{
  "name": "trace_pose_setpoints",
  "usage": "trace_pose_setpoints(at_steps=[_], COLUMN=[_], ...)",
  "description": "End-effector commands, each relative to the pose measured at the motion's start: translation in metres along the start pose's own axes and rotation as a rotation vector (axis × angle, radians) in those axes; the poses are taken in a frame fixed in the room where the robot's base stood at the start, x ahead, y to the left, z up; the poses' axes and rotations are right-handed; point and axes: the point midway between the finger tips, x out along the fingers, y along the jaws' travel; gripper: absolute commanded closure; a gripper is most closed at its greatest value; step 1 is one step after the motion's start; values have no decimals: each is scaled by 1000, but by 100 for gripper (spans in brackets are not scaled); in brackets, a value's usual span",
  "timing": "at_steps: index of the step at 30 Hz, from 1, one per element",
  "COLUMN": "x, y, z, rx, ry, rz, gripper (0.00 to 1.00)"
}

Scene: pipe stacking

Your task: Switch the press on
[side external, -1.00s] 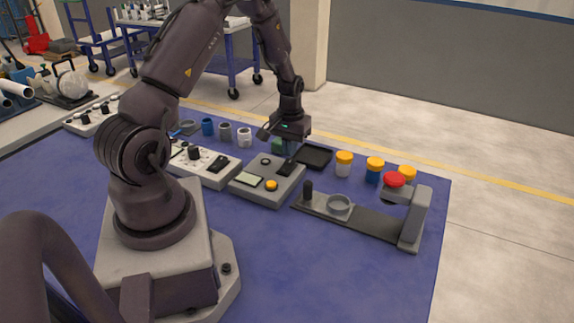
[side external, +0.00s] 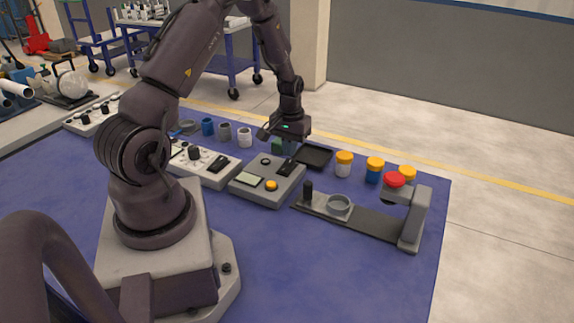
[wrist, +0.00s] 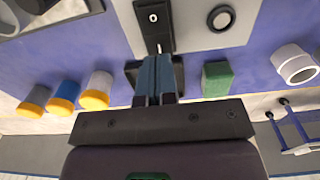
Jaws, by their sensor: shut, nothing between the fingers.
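A grey control box (side external: 262,194) stands on the blue mat, with a pale display, a yellow button (side external: 271,185), a small dark round part and a black rocker switch (side external: 285,169). The switch also shows in the wrist view (wrist: 152,18), with a white ring and a white bar mark. The press (side external: 414,216) is to the right of the box, with a red knob (side external: 394,180) above a dark base bearing a grey ring. My gripper (side external: 292,153) is shut and empty, fingers down at the switch's far end. Whether the fingertips touch the switch I cannot tell.
A black tray (side external: 314,156) and a green block (wrist: 217,79) lie just beyond the box. Yellow-capped jars (side external: 344,164) stand behind the press. A white panel with knobs (side external: 207,168) is to the left, with open cups behind it.

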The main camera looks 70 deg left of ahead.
Motion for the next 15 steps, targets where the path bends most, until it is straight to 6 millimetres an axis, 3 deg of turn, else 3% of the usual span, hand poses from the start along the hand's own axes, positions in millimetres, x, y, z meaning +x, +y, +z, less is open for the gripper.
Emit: trace_pose_setpoints(at_steps=[15], x=[8], y=[0], z=[0], rx=[0], ry=[-1], rz=[0], gripper=[100])
